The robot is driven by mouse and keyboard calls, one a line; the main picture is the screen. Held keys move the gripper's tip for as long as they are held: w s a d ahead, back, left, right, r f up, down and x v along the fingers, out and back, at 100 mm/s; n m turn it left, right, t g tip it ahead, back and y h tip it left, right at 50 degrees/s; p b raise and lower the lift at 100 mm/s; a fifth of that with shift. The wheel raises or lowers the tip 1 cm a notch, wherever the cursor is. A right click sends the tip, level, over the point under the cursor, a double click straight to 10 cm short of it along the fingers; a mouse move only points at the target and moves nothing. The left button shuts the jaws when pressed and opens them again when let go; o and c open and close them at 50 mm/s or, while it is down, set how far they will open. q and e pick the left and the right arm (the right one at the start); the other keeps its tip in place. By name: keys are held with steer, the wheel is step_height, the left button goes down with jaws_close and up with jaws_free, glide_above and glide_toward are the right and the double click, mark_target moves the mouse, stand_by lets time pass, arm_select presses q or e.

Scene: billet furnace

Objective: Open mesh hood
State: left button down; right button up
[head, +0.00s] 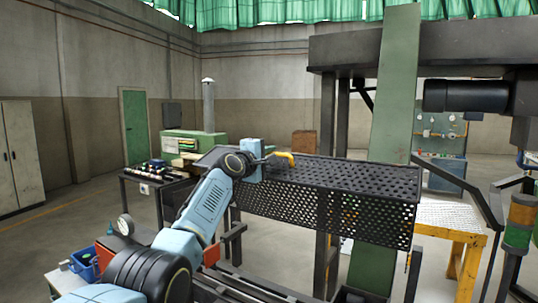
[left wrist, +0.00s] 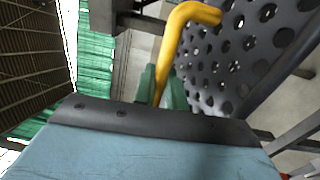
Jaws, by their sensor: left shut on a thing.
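The mesh hood (head: 345,205) is a long black perforated cover in the middle of the head view. Its perforated metal also fills the upper right of the left wrist view (left wrist: 225,60). My left gripper (head: 268,160) is at this handle. In the left wrist view its green fingers (left wrist: 162,90) are shut on the lower straight part of the yellow handle (left wrist: 180,25), close beside the perforated sheet. The hood's inside is hidden. My right gripper does not show.
A green column (head: 398,90) stands behind the hood, with a dark beam (head: 345,50) overhead. A yellow-framed table (head: 450,222) is at the right. A dark table (head: 142,180) with small parts and a blue bin (head: 85,262) are at the left. Open floor (head: 50,225) lies further left.

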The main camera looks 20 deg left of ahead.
arm_select(q)
steer(key=c, duration=1.5)
jaws_free()
steer(key=shift+f, duration=0.1)
steer(key=shift+c, duration=0.2)
steer(key=shift+s, duration=0.1)
steer(key=shift+s+a+f+b, duration=0.1)
steer(key=shift+s+a+b, duration=0.2)
steer(key=shift+s, duration=0.4)
steer(key=b+v, duration=0.3)
steer(key=v, duration=0.8)
steer(key=shift+s+b, duration=0.35)
steer(key=shift+s, duration=0.05)
